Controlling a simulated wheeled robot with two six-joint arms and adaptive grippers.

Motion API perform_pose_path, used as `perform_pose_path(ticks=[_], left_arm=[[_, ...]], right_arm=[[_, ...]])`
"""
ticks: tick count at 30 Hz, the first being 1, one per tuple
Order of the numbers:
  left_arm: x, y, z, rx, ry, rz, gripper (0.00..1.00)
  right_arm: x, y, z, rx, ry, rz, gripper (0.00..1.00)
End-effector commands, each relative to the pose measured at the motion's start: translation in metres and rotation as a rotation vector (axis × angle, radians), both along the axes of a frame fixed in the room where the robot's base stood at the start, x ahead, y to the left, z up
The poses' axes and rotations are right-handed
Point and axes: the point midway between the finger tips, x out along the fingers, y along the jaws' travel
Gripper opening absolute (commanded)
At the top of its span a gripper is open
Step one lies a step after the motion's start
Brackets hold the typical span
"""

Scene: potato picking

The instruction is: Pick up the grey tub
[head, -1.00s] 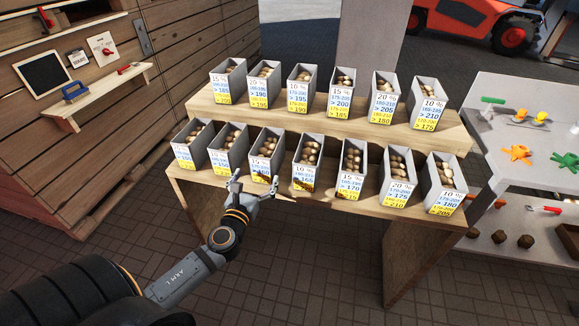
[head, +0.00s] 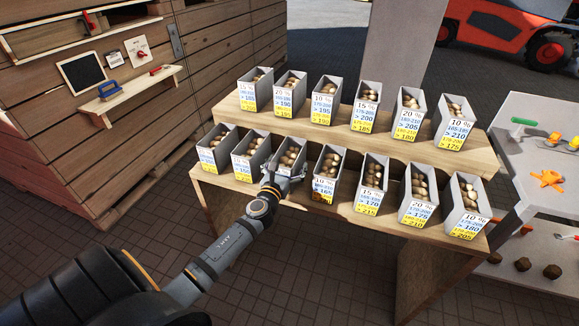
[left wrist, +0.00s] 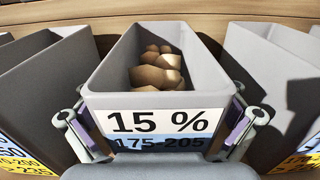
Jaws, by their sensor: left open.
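Several grey tubs of potatoes with printed labels stand in two rows on a stepped wooden stand. The grey tub in front of my left gripper (head: 283,180) is the third from the left in the lower row (head: 292,146). In the left wrist view this tub (left wrist: 112,75) is centred, with potatoes inside and a label reading 15 % and 175-205. The fingers of my left gripper (left wrist: 160,128) are open, one on each side of its front end. Whether they touch it I cannot tell. The lower label is partly hidden by the gripper. My right gripper is not in view.
Neighbouring tubs stand close on the left (left wrist: 45,85) and right (left wrist: 275,75). The wooden stand (head: 205,183) has an upper step behind. A grey table (head: 520,145) with coloured items is at the right, a wooden crate wall (head: 140,165) at the left.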

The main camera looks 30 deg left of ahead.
Motion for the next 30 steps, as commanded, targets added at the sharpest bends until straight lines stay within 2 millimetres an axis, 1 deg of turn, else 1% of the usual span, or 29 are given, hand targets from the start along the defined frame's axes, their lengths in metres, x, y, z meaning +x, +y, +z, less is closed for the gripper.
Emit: perform_pose_path(ticks=[3, 4, 15, 18, 26, 30], left_arm=[[0.0, 0.0, 0.0, 0.0, 0.0, 0.0, 0.97], [0.0, 0.0, 0.0, 0.0, 0.0, 0.0, 0.94], [-0.001, 0.0, 0.0, 0.0, 0.0, 0.0, 0.44], [-0.001, 0.0, 0.0, 0.0, 0.001, 0.0, 0.33], [0.0, 0.0, 0.002, 0.0, -0.001, 0.0, 0.33], [0.0, 0.0, 0.013, -0.001, -0.002, 0.0, 0.33]], right_arm=[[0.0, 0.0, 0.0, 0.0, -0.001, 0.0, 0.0], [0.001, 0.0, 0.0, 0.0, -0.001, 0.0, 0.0], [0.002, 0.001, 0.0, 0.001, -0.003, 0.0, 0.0], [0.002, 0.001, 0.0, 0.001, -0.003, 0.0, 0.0], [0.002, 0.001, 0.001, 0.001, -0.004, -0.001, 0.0], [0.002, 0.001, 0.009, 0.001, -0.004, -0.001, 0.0]])
